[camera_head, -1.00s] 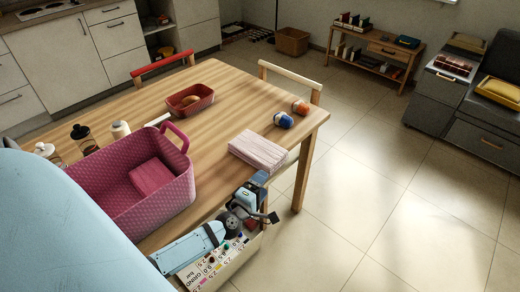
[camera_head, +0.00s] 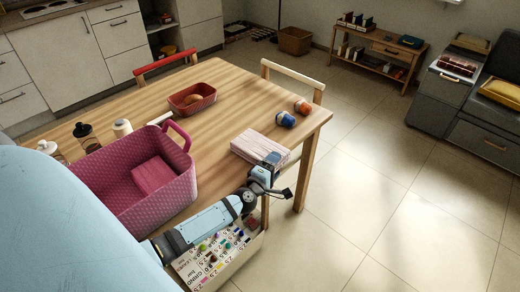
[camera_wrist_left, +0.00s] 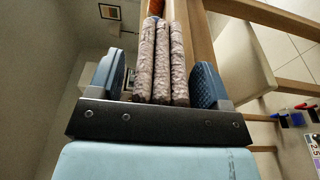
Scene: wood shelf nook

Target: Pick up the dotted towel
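A folded pale pink towel (camera_head: 259,146) lies near the table's right edge; dots cannot be made out at this size. In the left wrist view its stacked, mottled layers (camera_wrist_left: 162,62) stand between the finger pads. My left gripper (camera_head: 270,174) is at the towel's near edge, just beyond the tabletop. Its fingers (camera_wrist_left: 159,82) are wide apart, one on each side of the stack. A narrow gap shows at the left pad; the right pad is very close to the stack, and contact cannot be told. My right gripper is not in view.
A magenta basket (camera_head: 180,200) with a pink folded cloth (camera_head: 153,174) stands left on the wooden table (camera_head: 225,95). A red bin (camera_head: 187,108), two small blue-and-orange items (camera_head: 285,119) and bottles (camera_head: 84,136) are also there. A box with labels (camera_head: 232,262) is below my left arm.

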